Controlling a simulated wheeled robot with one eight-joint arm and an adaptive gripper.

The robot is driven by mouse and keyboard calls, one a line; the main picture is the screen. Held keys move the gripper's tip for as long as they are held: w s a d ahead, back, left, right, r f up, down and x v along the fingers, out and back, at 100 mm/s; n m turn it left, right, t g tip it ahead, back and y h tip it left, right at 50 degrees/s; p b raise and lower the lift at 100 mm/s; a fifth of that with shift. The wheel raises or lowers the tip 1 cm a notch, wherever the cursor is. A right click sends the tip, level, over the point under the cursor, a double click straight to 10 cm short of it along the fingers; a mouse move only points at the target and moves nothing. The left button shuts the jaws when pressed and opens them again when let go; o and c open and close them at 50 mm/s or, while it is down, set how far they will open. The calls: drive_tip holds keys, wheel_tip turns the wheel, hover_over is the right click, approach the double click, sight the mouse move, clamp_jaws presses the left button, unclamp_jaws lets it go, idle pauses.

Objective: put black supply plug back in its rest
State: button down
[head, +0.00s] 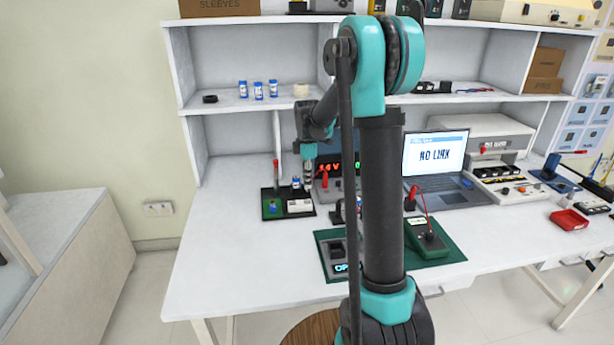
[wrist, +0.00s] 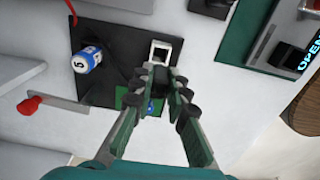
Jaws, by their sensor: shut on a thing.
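My gripper (wrist: 163,82) is shut on a small black piece (wrist: 160,75), which I take to be the black supply plug; the fingers hide much of it. It is over a black board (wrist: 107,82). A white-framed block with a dark opening (wrist: 161,49) lies just beyond the fingertips; I cannot tell whether the plug touches it, or whether it is the rest. A green patch with a blue part (wrist: 133,100) is beside the left finger. In the head view my gripper (head: 308,180) is low over the same board (head: 268,195), and the plug cannot be made out.
A blue-and-white can (wrist: 87,60) and a red-handled lever (head: 276,170) are close to my gripper. The bench's front left (head: 230,270) is clear.

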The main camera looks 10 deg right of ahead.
drive_tip(key=shift+f, duration=1.7)
drive_tip(key=shift+f, duration=1.75)
drive_tip(key=c, duration=1.4)
unclamp_jaws()
wheel_tip(320, 180, up, 12)
drive_tip(key=s+d+f+m+t, duration=0.1)
drive_tip(key=s+f+m, duration=0.2)
drive_tip(key=s+m, duration=0.3)
drive_tip(key=s+d+f+m+t, duration=0.1)
drive_tip(key=s+f+m, duration=0.3)
drive_tip(key=s, duration=1)
drive_tip(key=s+d+f+m+t, duration=0.2)
drive_tip(key=s+f+m, duration=0.2)
drive_tip(key=s+m, duration=0.4)
drive_tip(key=shift+s+f, duration=0.1)
drive_tip(key=shift+s, duration=1.15)
